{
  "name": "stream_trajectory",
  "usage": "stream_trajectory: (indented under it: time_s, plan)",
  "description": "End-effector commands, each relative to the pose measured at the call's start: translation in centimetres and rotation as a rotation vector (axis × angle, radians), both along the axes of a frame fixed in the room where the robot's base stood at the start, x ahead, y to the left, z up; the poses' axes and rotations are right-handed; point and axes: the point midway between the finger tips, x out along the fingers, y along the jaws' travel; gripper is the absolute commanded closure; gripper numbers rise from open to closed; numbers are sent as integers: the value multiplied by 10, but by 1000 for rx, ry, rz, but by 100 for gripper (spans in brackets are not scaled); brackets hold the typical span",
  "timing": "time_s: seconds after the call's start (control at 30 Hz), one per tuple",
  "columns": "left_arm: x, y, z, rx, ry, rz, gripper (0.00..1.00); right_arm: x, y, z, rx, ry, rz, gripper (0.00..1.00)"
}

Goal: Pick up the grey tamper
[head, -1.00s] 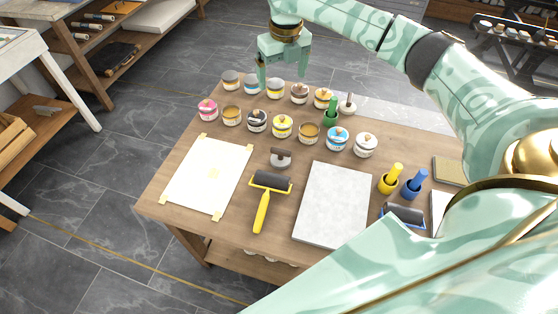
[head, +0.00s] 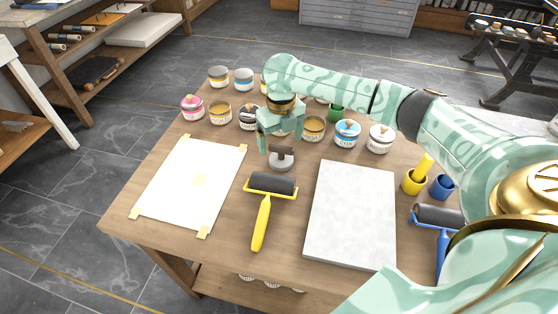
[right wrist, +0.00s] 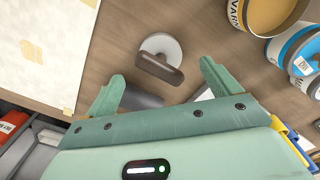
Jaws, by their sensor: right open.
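The grey tamper (head: 281,160) stands on the wooden table, between the yellow-handled roller and the row of ink tins. It has a round pale base and a dark bar handle. In the right wrist view the tamper (right wrist: 160,55) lies just beyond and between the fingertips, with nothing gripped. My right gripper (head: 280,148) is open, pointing down above the tamper; its fingers (right wrist: 160,80) are spread wide in the wrist view. My left gripper is not in view.
A yellow roller (head: 262,220) lies just in front of the tamper. A pale stone slab (head: 350,215) is to the right, a taped paper sheet (head: 185,190) to the left. Several ink tins, such as a blue one (head: 347,134), stand behind. A blue roller (head: 437,217) lies at the right.

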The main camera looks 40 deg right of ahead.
Motion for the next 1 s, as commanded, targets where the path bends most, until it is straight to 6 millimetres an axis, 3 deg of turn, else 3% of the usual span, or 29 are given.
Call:
stream_trajectory:
  time_s: [0.17, 0.43, 0.67, 0.9, 1.0]
  plan:
    - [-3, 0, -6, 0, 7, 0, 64, -1, 0, -12, -1, 1, 0, 11]
    - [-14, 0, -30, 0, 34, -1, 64, -3, 0, -57, -1, 3, 1, 11]
    - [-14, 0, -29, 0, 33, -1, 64, -3, 0, -55, -1, -2, 2, 11]
    - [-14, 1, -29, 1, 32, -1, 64, -3, 0, -55, -1, -2, 1, 67]
    - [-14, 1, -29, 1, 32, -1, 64, -3, 0, -55, -1, -3, 1, 67]
